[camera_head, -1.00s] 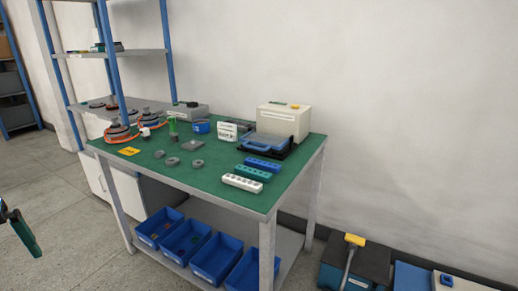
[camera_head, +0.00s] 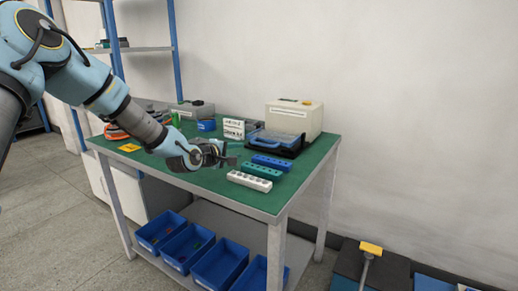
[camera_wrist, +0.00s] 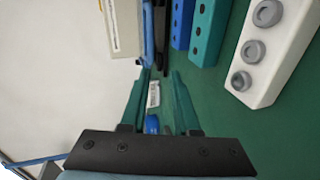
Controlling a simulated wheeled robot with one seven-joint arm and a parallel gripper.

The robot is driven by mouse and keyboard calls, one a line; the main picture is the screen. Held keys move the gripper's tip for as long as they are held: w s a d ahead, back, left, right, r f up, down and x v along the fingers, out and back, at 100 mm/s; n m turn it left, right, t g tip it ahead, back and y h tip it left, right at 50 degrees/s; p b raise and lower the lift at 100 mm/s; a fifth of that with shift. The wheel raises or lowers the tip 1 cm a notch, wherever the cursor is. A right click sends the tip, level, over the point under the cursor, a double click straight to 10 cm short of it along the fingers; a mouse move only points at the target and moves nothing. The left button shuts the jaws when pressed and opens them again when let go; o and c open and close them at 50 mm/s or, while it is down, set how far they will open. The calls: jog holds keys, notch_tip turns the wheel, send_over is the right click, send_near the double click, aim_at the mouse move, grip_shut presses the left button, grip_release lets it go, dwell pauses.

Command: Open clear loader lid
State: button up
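The loader's clear, blue-framed lid (camera_head: 277,139) lies flat, apparently shut, on a black base (camera_head: 288,152) in front of a cream box (camera_head: 298,117). My gripper (camera_head: 234,160) is over the green table, left of the blocks and in front of the lid, apart from it. In the wrist view the two green fingers of my gripper (camera_wrist: 160,78) are spread with nothing between them. A blue edge of the lid (camera_wrist: 148,35) shows just beyond the fingertips, seen nearly edge-on; most of the lid is hidden there.
Blue (camera_head: 271,162), teal (camera_head: 262,171) and white (camera_head: 249,181) blocks with holes lie on the table (camera_head: 265,203) right of my gripper. A white sign (camera_head: 234,129) and a blue container (camera_head: 207,125) stand behind. Blue bins (camera_head: 220,263) fill the lower shelf.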

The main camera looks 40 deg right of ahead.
aim_at(258, 144)
jog(key=shift+s+d+r+n+h, duration=0.15)
jog(key=shift+s+d+h, duration=0.05)
jog(key=shift+d, duration=0.4)
jog(key=shift+s+d+r+n+h, duration=0.1)
jog(key=shift+s+d+n+h, duration=0.1)
jog(key=shift+d, duration=0.65)
jog(key=p+x, duration=0.1)
jog(key=x, duration=0.9)
jog(key=shift+w+f+p, duration=0.1)
jog(key=shift+p, duration=0.2)
jog(key=shift+c, duration=0.4)
grip_shut()
